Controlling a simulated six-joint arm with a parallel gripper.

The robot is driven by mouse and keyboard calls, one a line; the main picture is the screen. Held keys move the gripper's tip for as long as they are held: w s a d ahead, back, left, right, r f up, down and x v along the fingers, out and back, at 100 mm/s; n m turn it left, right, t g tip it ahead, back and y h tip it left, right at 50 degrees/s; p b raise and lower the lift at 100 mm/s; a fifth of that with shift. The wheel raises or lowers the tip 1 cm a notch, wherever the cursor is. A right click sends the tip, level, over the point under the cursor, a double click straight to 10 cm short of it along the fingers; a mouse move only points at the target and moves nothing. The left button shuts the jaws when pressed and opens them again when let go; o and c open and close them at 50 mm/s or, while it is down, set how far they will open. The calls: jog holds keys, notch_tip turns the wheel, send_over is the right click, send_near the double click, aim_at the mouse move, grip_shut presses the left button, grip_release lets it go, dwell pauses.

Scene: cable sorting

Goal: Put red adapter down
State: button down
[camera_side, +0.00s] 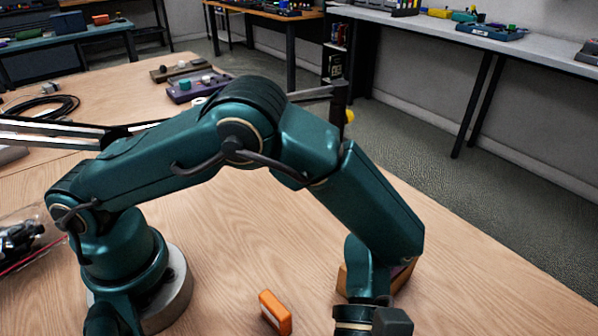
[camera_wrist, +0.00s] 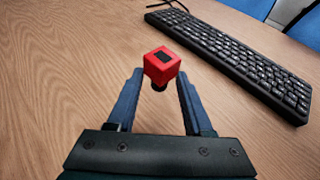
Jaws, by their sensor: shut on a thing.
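The red adapter (camera_wrist: 161,65) is a small red cube with a black square on its top face and a dark part beneath. It sits between the fingertips of my gripper (camera_wrist: 159,80) in the wrist view. The fingers are shut on it. I cannot tell whether its underside touches the wooden table (camera_wrist: 60,70) or hangs just above it. In the side view my wrist is at the bottom edge; the fingertips and adapter are out of sight there.
A black keyboard (camera_wrist: 240,58) lies right of the adapter in the wrist view. In the side view an orange block (camera_side: 275,312) lies left of my wrist, and a brown box (camera_side: 342,282) is partly hidden behind it. Table left of the adapter is bare.

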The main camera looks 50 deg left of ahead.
jog(key=shift+x, duration=0.85)
jog(key=shift+f, duration=2.15)
jog(key=shift+f, duration=0.1)
jog(key=shift+c, duration=1.5)
grip_release()
